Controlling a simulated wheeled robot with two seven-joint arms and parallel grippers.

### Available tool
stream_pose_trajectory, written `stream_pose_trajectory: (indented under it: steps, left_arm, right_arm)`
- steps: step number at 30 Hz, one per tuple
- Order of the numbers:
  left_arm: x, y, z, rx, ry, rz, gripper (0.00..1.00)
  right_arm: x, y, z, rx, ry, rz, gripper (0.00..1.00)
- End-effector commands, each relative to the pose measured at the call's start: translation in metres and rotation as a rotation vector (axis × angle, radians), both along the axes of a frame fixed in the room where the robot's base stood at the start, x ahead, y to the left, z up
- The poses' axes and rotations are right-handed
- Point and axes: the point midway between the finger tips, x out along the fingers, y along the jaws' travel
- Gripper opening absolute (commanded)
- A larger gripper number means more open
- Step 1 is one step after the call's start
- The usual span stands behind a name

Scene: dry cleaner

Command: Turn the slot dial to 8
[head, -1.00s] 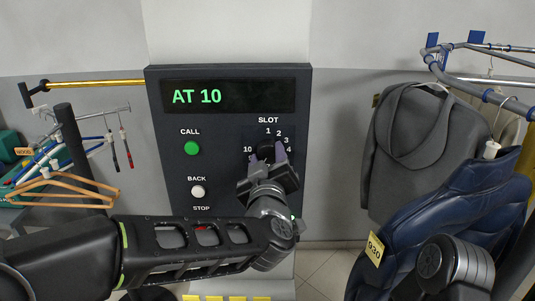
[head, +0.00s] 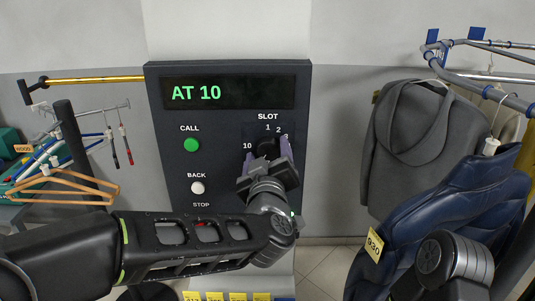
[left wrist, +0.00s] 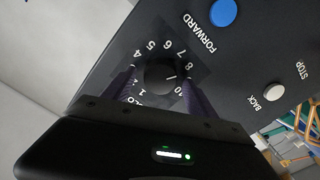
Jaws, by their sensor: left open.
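The slot dial (head: 266,146) is a round black knob on the dark control panel (head: 228,130), ringed by white numbers. In the left wrist view the dial (left wrist: 159,77) shows a short white pointer mark on its side between the 8 and the 10; I cannot tell exactly which number it meets. My left gripper (head: 268,158) is open at the dial. Its two purple-grey fingers (left wrist: 159,90) stand on either side of the knob; contact is not clear. The gripper hides the dial's lower numbers in the head view. My right gripper is out of view.
The panel display (head: 228,94) reads AT 10. A green CALL button (head: 191,145), a white BACK button (head: 197,188) and a blue FORWARD button (left wrist: 222,12) are nearby. Clothes, including a blue garment (head: 440,225), hang at the right; hangers (head: 65,187) hang at the left.

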Motion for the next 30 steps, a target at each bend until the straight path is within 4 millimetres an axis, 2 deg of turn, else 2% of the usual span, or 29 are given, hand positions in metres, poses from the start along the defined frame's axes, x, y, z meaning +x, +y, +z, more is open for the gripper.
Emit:
stream_pose_trajectory:
  steps: [5, 15, 18, 30]
  left_arm:
    - [-0.011, -0.001, -0.001, -0.001, -0.001, -0.002, 0.67]
    - [-0.064, -0.001, -0.001, 0.000, -0.003, -0.003, 0.67]
    - [-0.074, 0.000, -0.001, 0.000, -0.002, -0.001, 0.67]
    - [-0.078, 0.000, 0.000, -0.004, 0.001, 0.000, 0.67]
  right_arm:
    - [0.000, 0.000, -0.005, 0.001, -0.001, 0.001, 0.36]
    - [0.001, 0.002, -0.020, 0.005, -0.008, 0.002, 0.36]
    - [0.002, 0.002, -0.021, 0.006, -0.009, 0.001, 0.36]
    - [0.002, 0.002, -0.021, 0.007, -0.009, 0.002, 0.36]
